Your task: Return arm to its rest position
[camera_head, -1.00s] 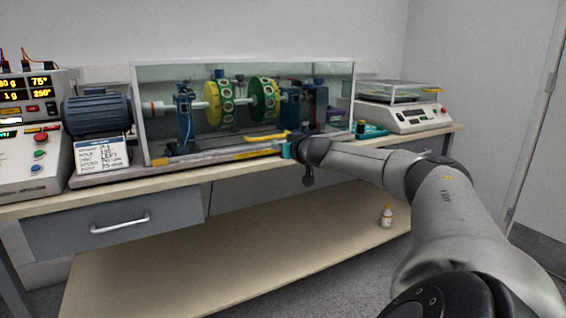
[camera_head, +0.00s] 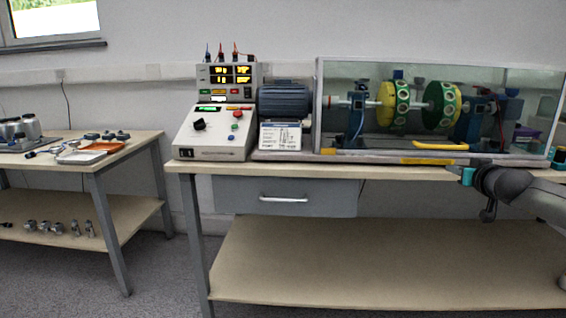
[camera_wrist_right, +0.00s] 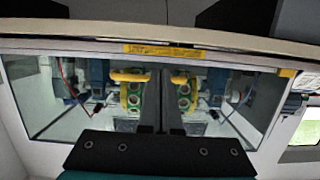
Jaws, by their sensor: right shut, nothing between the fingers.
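My right arm (camera_head: 545,205) comes in from the right edge of the head view. My right gripper (camera_head: 467,176) is in front of the bench's front edge, below the clear enclosure (camera_head: 520,152). In the right wrist view, the dark fingers of my right gripper (camera_wrist_right: 160,76) are together and empty. They point at the enclosure front, between the green and yellow discs behind the clear panel. I cannot tell how close they are to it. The fingers are hard to make out in the head view. My left gripper is not in view.
The bench (camera_head: 390,173) carries a control box (camera_head: 212,132), a motor (camera_head: 284,102) and the enclosure with a green disc (camera_head: 443,107) and a yellow handle (camera_head: 440,147). A drawer (camera_head: 285,198) and lower shelf (camera_head: 385,262) are below. A side table (camera_head: 135,142) stands left, with floor between.

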